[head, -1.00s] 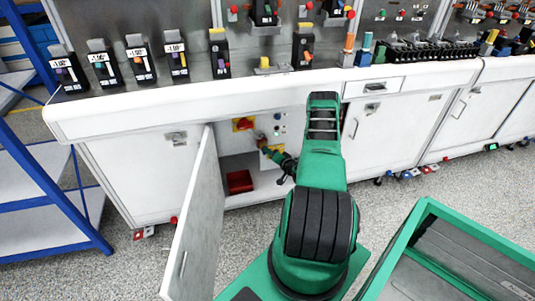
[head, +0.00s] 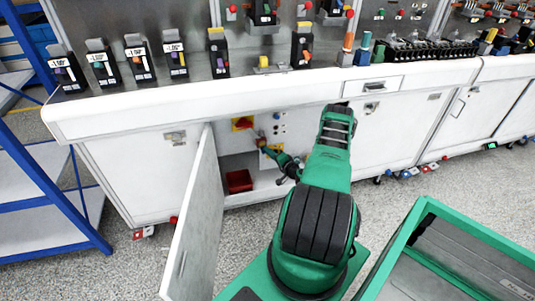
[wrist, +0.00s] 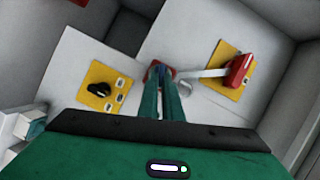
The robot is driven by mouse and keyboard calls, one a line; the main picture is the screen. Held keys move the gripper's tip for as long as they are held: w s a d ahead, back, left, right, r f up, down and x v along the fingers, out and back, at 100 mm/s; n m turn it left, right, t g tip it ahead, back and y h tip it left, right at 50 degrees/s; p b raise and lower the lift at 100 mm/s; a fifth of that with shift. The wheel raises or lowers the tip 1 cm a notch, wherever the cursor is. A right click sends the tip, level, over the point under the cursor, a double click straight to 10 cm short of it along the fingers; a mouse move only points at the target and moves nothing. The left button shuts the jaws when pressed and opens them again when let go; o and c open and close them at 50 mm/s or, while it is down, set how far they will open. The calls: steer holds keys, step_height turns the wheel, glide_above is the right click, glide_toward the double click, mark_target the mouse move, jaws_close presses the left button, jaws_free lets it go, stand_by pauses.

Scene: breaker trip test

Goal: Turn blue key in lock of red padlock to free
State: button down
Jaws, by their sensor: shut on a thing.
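My gripper (wrist: 161,78) is shut on the blue key (wrist: 161,69), of which only a small bit shows between the fingertips in the wrist view. The red padlock (wrist: 171,71) is directly behind the fingertips and mostly hidden by them. The key is at the padlock's face; how deep it sits or how far it is turned I cannot tell. A pale bar runs from beside the padlock to a red handle (wrist: 240,72) on a yellow plate.
A black knob (wrist: 98,89) on a yellow plate is left of the fingers. The cabinet door (head: 196,225) stands open, left of my arm. A red box (head: 239,181) sits on the cabinet floor. The white bench (head: 150,120) overhangs the opening.

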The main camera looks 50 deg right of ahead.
steer(key=shift+f+m+t, duration=0.15)
steer(key=shift+m+t, duration=0.25)
steer(key=shift+m, duration=0.4)
steer(key=c, duration=1.9)
jaws_free()
steer(key=shift+o, duration=0.2)
steer(key=s+a, duration=0.1)
steer(key=s, duration=0.9)
steer(key=shift+s+a+r, duration=0.3)
steer(key=shift+a+r, duration=0.05)
steer(key=shift+w, duration=0.1)
